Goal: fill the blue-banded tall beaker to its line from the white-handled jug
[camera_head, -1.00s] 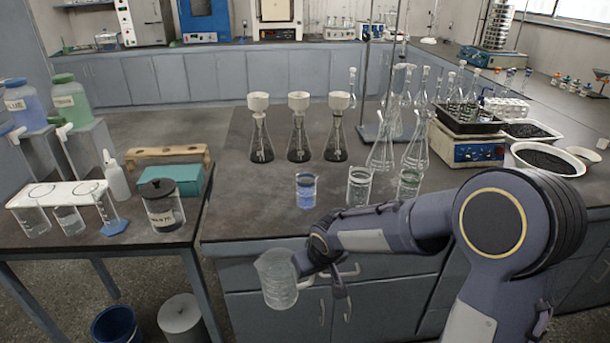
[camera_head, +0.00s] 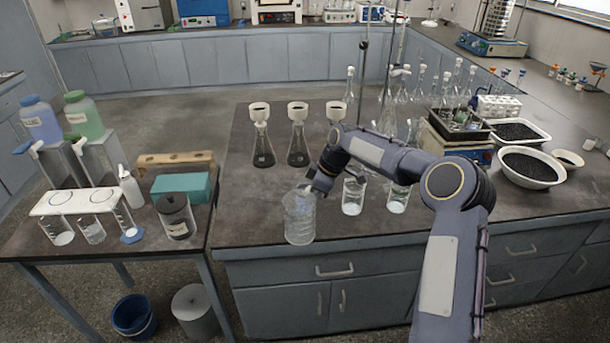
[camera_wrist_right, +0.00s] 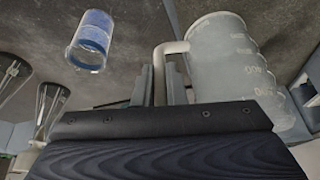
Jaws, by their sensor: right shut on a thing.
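My right gripper (camera_head: 318,184) is shut on the pale handle (camera_wrist_right: 166,62) of a clear, graduated jug (camera_head: 299,218). The jug looks close to upright at the counter's front edge; its body (camera_wrist_right: 235,65) is right of the fingers (camera_wrist_right: 161,84) in the right wrist view. How much liquid it holds is hard to tell. A beaker with a wide blue band (camera_wrist_right: 91,38) is left of the handle in the wrist view, apart from the jug. In the head view the jug and gripper hide that beaker. My left gripper is not in view.
Two clear beakers (camera_head: 353,196) (camera_head: 398,198) stand right of the jug, near my forearm. Several funnel-topped flasks (camera_head: 262,140) stand behind. Glassware and a hotplate device (camera_head: 455,140) are at right. The counter left of the jug (camera_head: 245,210) is clear.

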